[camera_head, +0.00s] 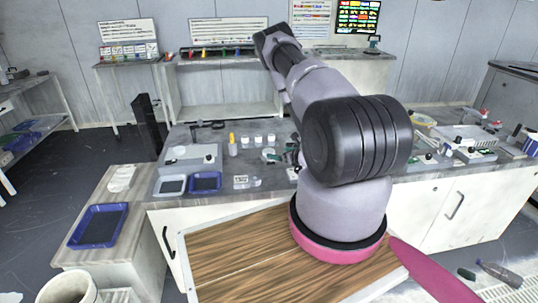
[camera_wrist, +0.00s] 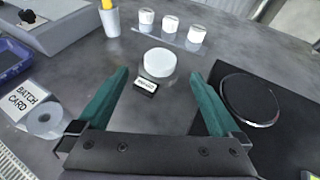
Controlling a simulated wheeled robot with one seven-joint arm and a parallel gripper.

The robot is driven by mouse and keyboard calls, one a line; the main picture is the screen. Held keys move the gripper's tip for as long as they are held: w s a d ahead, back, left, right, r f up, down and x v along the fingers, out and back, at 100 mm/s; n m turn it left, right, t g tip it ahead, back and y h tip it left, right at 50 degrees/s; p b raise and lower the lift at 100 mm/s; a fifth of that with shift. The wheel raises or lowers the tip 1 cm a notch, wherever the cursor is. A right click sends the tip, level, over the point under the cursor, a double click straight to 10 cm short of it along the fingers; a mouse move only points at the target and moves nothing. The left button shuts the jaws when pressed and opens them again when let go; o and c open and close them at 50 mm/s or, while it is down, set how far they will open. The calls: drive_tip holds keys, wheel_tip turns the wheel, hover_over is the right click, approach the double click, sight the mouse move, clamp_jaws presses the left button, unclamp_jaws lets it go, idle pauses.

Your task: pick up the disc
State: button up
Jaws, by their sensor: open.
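In the head view my arm hides most of the gripper.
Three white-topped jars (camera_wrist: 170,24) stand behind the disc, beside a cup with a yellow item (camera_wrist: 111,20). A dark round plate (camera_wrist: 250,99) on a black base is close on the right. A batch card (camera_wrist: 26,100) and a roll (camera_wrist: 44,121) lie on the left.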

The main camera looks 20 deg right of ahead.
sight(270, 151)
drive_tip(key=x, duration=0.8)
drive_tip(key=shift+s+d+f, duration=0.1)
drive_tip(key=shift+f, duration=0.05)
clamp_jaws()
